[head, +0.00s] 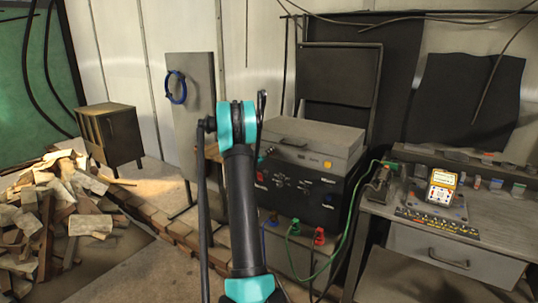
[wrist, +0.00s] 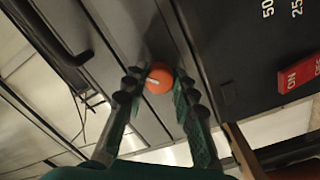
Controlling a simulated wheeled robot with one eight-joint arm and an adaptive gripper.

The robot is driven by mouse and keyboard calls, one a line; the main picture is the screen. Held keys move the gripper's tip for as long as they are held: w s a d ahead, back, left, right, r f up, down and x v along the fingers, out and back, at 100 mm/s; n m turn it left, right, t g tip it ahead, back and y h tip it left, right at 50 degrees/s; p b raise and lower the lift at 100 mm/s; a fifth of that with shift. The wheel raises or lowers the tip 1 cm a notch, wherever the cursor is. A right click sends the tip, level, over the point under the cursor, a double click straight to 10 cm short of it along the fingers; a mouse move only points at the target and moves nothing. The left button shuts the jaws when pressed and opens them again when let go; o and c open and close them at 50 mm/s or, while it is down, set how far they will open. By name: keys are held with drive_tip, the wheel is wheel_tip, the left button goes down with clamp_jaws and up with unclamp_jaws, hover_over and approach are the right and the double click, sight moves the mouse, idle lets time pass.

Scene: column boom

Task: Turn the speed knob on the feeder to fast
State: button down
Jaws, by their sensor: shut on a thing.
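In the wrist view my gripper (wrist: 158,84) has its two fingers on either side of a round orange knob (wrist: 158,78), shut on it. The knob has a small white mark on its face. It sits on a grey ribbed surface beside a black panel. I cannot read the knob's setting or see a fast label. In the head view the grey box that looks like the feeder (head: 310,142) stands on a black machine (head: 300,190). My own arm stands in front of its left side there, and my gripper and the knob are hidden.
A workbench (head: 450,257) with a yellow meter (head: 442,187) stands right. A wood pile (head: 62,205) lies left.

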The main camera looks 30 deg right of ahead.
drive_tip(key=shift+s+m, duration=0.1)
drive_tip(key=shift+m, duration=4.1)
drive_tip(key=c, duration=1.2)
unclamp_jaws()
drive_tip(key=v, duration=1.2)
drive_tip(key=shift+r, duration=0.1)
